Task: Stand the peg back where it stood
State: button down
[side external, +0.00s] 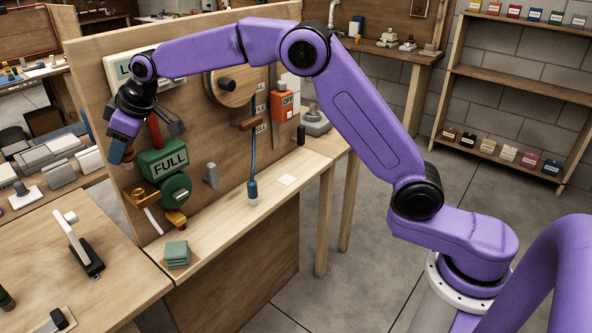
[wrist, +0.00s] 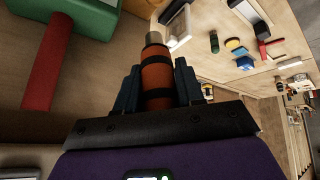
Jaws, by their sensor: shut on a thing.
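My gripper (side external: 119,150) is at the left end of the wooden panel, beside the green FULL box (side external: 163,160). In the wrist view its dark blue fingers (wrist: 158,88) are shut on an orange peg (wrist: 157,76) with black bands and a grey metal tip. The peg points away from my palm, and its lower end is hidden between the fingers. The tip touches nothing that I can make out. In the side view the peg is mostly hidden by my gripper. I cannot tell which place the peg came from.
A red pipe (wrist: 47,62) and the green box stand close at the left of the wrist view. Brass valve parts (side external: 140,197) sit below the box.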

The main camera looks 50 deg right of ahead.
jog(key=shift+s, duration=0.1)
dwell(0.4)
jog(key=shift+s+d+f, duration=0.3)
jog(key=shift+s+f, duration=0.1)
jog(key=shift+s, duration=0.05)
jog(key=s+d+f+m+h, duration=0.3)
jog(key=s+d+f+m, duration=0.35)
jog(key=d, duration=0.55)
jog(key=w+d+f+m, duration=0.15)
jog(key=d+f, duration=0.25)
jog(key=d, duration=0.6)
jog(key=w+d+f, duration=0.3)
jog(key=d+f, duration=0.1)
jog(key=d, duration=0.5)
jog(key=s+d+f+m+h, duration=0.1)
jog(key=d+f+m, duration=0.1)
jog(key=d, duration=1)
jog(key=s+d+f+m+g, duration=0.1)
jog(key=d+f+m, duration=0.1)
jog(key=d, duration=1)
jog(key=shift+f+h, duration=0.4)
jog(key=shift+f, duration=0.35)
jog(key=shift+s, duration=0.1)
jog(key=shift+f, duration=3)
jog(key=shift+f, duration=0.6)
